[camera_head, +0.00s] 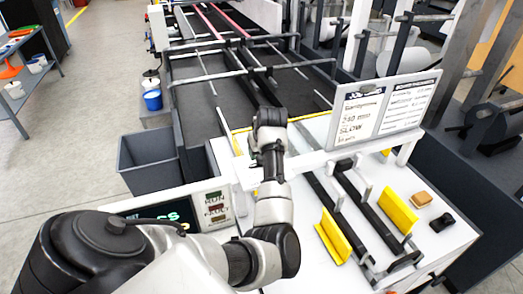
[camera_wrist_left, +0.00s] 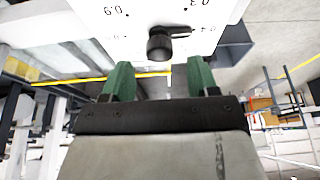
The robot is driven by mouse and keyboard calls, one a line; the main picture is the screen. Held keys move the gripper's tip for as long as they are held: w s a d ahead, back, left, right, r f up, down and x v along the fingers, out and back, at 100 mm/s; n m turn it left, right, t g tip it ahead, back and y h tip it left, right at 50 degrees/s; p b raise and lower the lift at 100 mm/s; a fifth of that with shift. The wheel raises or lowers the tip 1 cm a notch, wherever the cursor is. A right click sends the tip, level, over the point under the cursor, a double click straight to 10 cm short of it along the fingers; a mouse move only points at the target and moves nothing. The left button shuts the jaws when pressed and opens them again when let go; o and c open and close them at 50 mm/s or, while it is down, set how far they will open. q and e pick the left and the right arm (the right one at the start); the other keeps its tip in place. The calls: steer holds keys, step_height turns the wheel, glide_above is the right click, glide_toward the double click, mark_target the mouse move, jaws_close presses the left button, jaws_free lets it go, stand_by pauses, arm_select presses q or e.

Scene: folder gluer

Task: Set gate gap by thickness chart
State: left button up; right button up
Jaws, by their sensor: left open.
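In the left wrist view, a black round knob (camera_wrist_left: 158,44) sits on a white dial plate (camera_wrist_left: 92,14) with printed numbers, some upside down. My left gripper (camera_wrist_left: 160,80) has green fingertips, is open and empty, and the knob lies just beyond the gap between them. In the head view my left arm reaches over the machine's white front; its fingertips and the knob are hidden there. A job card (camera_head: 358,114) reads "240" and "SLOW". A chart card (camera_head: 409,101) stands beside it, its small print unreadable. My right gripper is not in view.
Two yellow plates (camera_head: 333,237) (camera_head: 398,212) stand beside dark rails on the white table. A RUN/FAULT panel (camera_head: 215,207) and a grey bin (camera_head: 152,163) are left of my forearm.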

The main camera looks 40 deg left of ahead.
arm_select(q)
steer(key=b+v, duration=0.1)
steer(key=v, duration=0.6)
steer(key=shift+r+b, duration=0.15)
steer(key=shift+b, duration=0.15)
steer(key=shift+s+d, duration=0.1)
